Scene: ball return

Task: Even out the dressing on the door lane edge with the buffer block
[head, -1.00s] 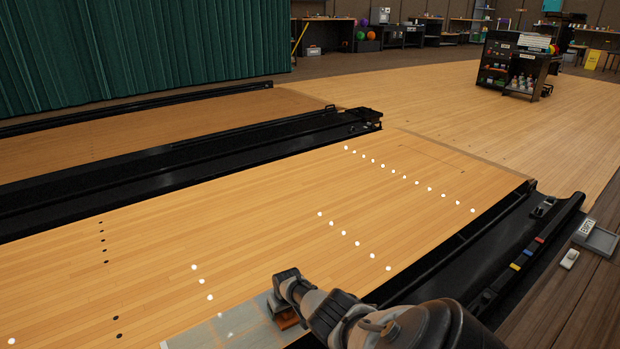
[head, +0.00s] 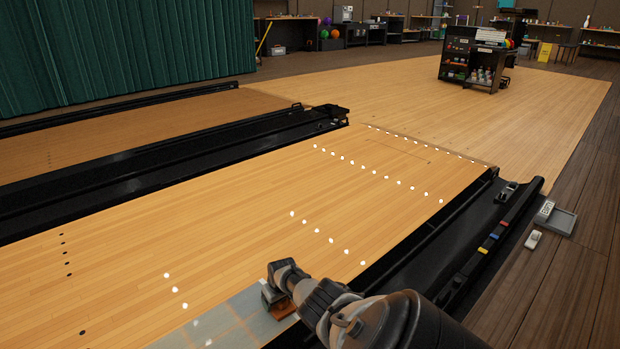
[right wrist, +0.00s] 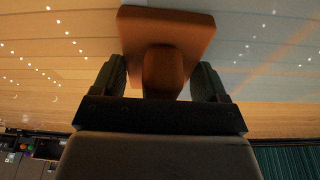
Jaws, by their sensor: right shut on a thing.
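My right gripper (head: 283,272) reaches in from the lower right of the head view and is shut on the buffer block. The block (head: 277,300) shows in part below the fingers, low over the lane's near right edge. In the right wrist view the brown block (right wrist: 165,25) is clear, its grip post between the two fingers (right wrist: 163,80). A pale grey, see-through strip of dressing (head: 225,318) lies on the lane to the left of the block, with faint orange streaks. I cannot tell whether the block touches the surface. My left gripper is not in view.
A small grey tray (head: 558,220) and a white object (head: 533,239) lie on the dark floor. A dark shelf cart (head: 475,62) stands far back.

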